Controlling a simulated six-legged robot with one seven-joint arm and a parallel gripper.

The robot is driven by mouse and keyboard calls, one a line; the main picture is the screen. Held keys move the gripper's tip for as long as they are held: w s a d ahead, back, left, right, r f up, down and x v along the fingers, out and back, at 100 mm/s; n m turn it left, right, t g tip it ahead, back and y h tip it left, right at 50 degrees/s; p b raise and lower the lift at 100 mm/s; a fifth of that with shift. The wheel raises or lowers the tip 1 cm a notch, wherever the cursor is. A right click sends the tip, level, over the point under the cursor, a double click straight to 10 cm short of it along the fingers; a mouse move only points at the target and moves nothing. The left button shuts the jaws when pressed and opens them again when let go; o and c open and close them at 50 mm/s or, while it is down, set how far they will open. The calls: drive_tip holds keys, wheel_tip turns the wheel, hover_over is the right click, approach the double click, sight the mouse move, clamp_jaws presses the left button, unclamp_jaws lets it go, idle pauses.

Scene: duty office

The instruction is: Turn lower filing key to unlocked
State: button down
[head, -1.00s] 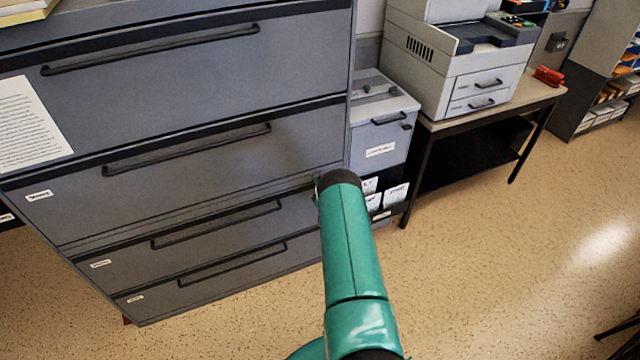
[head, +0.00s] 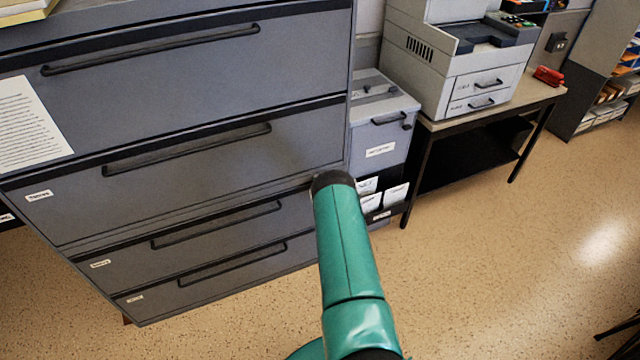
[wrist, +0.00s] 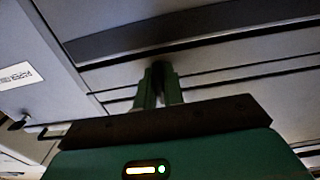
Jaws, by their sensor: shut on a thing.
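The grey filing cabinet (head: 230,90) fills the left of the head view, with several wide drawers and dark bar handles. My green arm reaches its right front edge near the lower drawers and hides the gripper there. In the wrist view, my gripper (wrist: 158,72) has its two green fingers close together against the cabinet front (wrist: 215,72). The fingers are shut on a small dark thing, which I take to be the lower filing key. It is mostly covered by the fingers, so its angle cannot be made out.
A smaller grey cabinet (head: 382,140) stands just right of the filing cabinet, close to my arm's end. A printer (head: 470,85) sits on a table (head: 440,122) further right. The speckled floor (head: 500,260) on the right is open.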

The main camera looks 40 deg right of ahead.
drive_tip(key=c, duration=1.5)
unclamp_jaws()
drive_tip(key=shift+s, duration=0.1)
drive_tip(key=v, duration=1.3)
drive_tip(key=shift+s+a, duration=0.15)
drive_tip(key=shift+s, duration=0.15)
